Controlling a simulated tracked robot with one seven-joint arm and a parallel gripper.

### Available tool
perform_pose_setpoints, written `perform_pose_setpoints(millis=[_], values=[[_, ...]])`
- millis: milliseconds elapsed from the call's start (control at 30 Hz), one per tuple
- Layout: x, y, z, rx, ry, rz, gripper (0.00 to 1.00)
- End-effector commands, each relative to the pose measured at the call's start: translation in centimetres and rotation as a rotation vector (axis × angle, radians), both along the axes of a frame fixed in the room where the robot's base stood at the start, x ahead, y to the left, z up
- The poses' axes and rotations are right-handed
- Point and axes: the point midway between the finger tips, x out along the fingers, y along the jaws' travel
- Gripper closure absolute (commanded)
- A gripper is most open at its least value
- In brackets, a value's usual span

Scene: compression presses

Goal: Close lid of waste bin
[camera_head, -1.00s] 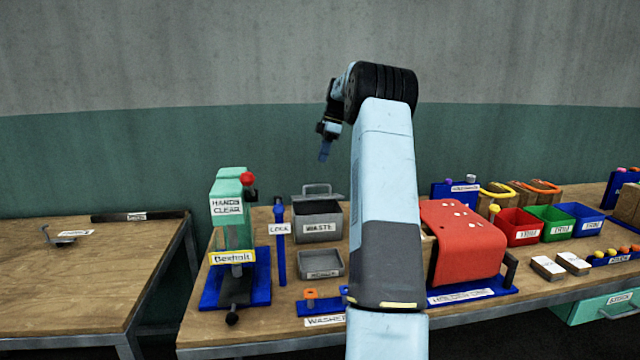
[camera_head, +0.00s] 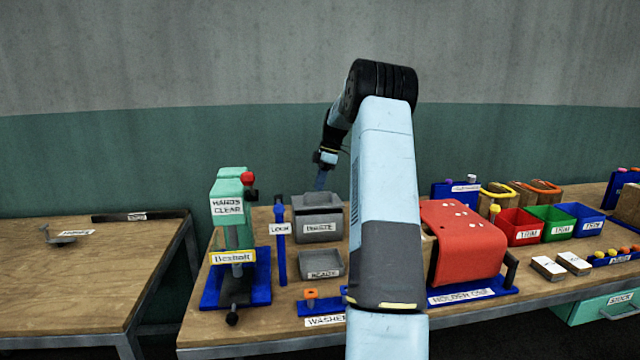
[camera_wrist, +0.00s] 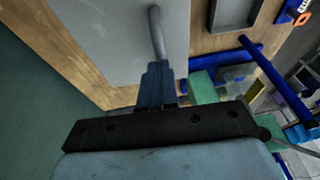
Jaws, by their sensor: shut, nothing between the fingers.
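The grey waste bin (camera_head: 320,228) with the "WASTE" label stands on the workbench, left of my arm. Its grey lid (camera_head: 312,200) looks flat across the top of the bin. In the wrist view the lid (camera_wrist: 95,45) is a broad grey panel with a rod-like handle (camera_wrist: 157,32). My gripper (camera_head: 321,182) points down just above the back part of the lid. In the wrist view its blue fingers (camera_wrist: 157,78) are together, close to the near end of the handle; I cannot tell if they touch.
A green press (camera_head: 230,230) and a blue upright post (camera_head: 280,245) stand left of the bin. A small grey tray (camera_head: 322,264) sits in front. A green wall is behind.

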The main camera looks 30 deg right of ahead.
Motion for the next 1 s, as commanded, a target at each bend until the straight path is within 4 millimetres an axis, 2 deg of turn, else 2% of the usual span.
perform_pose_setpoints(millis=[167,400,700,867,1000], values=[[-0.1,0.1,-0.2,0.000,0.001,0.000,1.00],[-1.2,0.6,-2.2,0.002,0.003,0.001,1.00],[-1.4,0.6,-2.7,0.006,0.014,0.002,1.00],[-1.2,0.6,-2.0,0.005,0.012,0.003,1.00],[-0.8,0.7,0.0,0.000,0.002,0.005,1.00]])
